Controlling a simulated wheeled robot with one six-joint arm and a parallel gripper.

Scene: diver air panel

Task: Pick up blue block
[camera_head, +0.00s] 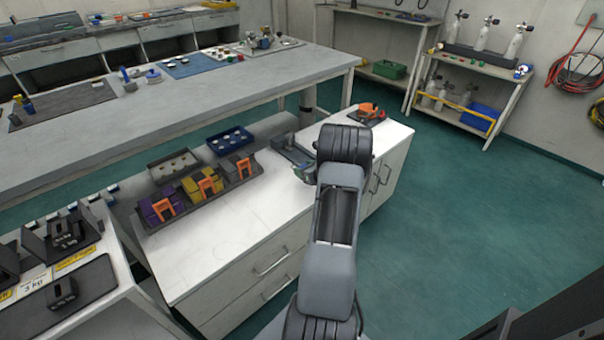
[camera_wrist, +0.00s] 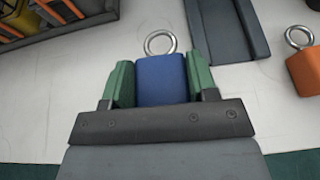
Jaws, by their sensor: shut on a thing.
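The blue block (camera_wrist: 161,80) shows in the wrist view, with a silver ring (camera_wrist: 160,42) on its far end. My gripper (camera_wrist: 160,84) has a green pad on each side of the block and is shut on it. White worktop shows around the block; I cannot tell whether the block touches it. In the head view my arm reaches over the white cabinet top (camera_head: 215,240), and its links hide the blue block. A part of my gripper (camera_head: 304,172) shows there beside the arm.
An orange block with a ring (camera_wrist: 304,68) lies to the right, next to a dark grey tray (camera_wrist: 228,30). A rack with purple, yellow and grey blocks (camera_head: 203,186) stands left on the cabinet. Two small trays (camera_head: 174,166) sit behind it. The front worktop is clear.

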